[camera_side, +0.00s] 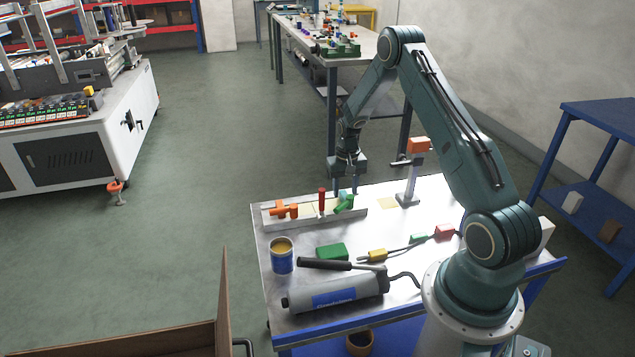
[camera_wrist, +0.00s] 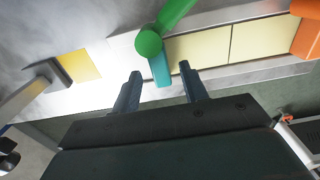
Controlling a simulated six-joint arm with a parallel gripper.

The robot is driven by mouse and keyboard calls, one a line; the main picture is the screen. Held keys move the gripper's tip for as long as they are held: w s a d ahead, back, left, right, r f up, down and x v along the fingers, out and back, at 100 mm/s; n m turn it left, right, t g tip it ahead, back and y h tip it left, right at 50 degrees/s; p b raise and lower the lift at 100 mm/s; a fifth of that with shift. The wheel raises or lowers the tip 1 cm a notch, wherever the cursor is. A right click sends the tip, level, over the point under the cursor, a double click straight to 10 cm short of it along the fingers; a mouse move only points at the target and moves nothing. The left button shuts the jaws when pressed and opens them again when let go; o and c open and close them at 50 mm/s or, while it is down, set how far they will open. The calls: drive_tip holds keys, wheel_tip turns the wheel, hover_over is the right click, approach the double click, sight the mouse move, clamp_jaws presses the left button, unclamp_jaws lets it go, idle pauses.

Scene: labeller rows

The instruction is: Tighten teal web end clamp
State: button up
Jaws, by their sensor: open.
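A small teal piece (camera_side: 344,196) sits at the right end of the grey rail fixture (camera_side: 358,211) on the bench. It also shows in the wrist view (camera_wrist: 161,71). A green round-ended handle (camera_side: 342,206) lies against it; this green part shows in the wrist view (camera_wrist: 148,42) too. My gripper (camera_side: 347,189) points down over that end of the rail. In the wrist view my gripper (camera_wrist: 160,68) is open, its two fingers on either side of the teal piece with gaps visible. I cannot tell whether either finger touches it.
An orange clamp (camera_side: 286,210) and a red upright handle (camera_side: 322,201) are along the rail to the left. A post with an orange head (camera_side: 418,146) stands right. A can (camera_side: 281,256), green block (camera_side: 332,251) and grey roller device (camera_side: 336,291) occupy the front.

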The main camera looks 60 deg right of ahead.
drive_tip(key=shift+f, duration=0.75)
clamp_jaws()
drive_tip(key=shift+w+a, duration=0.1)
drive_tip(key=shift+w, duration=0.05)
unclamp_jaws()
drive_tip(key=shift+r, duration=0.1)
wheel_tip(320, 180, up, 14)
idle(0.5)
